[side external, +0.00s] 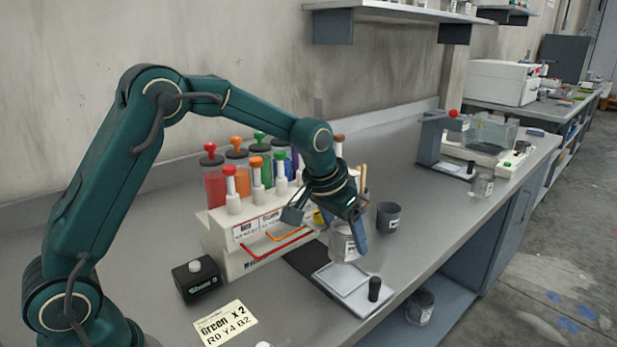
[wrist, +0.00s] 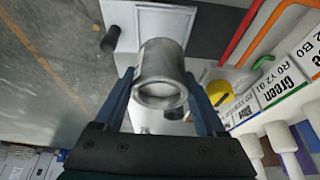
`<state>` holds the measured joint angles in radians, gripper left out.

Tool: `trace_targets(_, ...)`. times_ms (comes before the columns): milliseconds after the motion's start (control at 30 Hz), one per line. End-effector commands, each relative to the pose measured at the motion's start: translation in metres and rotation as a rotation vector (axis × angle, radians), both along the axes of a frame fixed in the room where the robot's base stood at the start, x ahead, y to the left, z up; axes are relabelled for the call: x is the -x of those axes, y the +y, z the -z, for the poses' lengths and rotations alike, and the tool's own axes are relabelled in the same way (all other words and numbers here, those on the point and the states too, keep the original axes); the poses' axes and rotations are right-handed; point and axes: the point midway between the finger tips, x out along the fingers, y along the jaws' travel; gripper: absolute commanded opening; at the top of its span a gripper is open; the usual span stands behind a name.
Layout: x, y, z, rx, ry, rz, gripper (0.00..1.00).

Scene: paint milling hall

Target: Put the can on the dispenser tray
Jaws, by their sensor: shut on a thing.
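My gripper (side external: 345,222) is shut on a grey metal can (side external: 343,244), held upright. In the wrist view the can (wrist: 160,75) sits between the two blue fingers (wrist: 160,92). A pale square tray (side external: 352,290) with a black knob (side external: 375,289) lies in front of the dispenser (side external: 250,238). In the side view the can's lower end overlaps the tray's back edge and looks a little above it. In the wrist view it covers part of the tray (wrist: 120,14). The exact gap is unclear.
The dispenser carries several coloured paint cylinders and levers. A dark grey pot (side external: 388,217) stands behind the can. A black box (side external: 195,280) and a paper card (side external: 225,324) reading Green x 2 lie at the front. A can (side external: 420,307) sits on the lower shelf.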

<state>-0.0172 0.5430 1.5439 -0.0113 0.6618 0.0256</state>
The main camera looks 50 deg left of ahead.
Motion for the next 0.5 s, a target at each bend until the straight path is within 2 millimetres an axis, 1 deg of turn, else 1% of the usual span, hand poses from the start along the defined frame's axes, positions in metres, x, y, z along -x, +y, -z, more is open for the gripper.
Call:
trace_targets(167,0.000,0.000,0.014,0.000,0.001,0.000,0.00)
trace_targets(400,0.000,0.000,0.049,0.000,0.001,0.000,0.00)
trace_targets(500,0.000,0.000,0.054,0.000,-0.001,0.000,0.00)
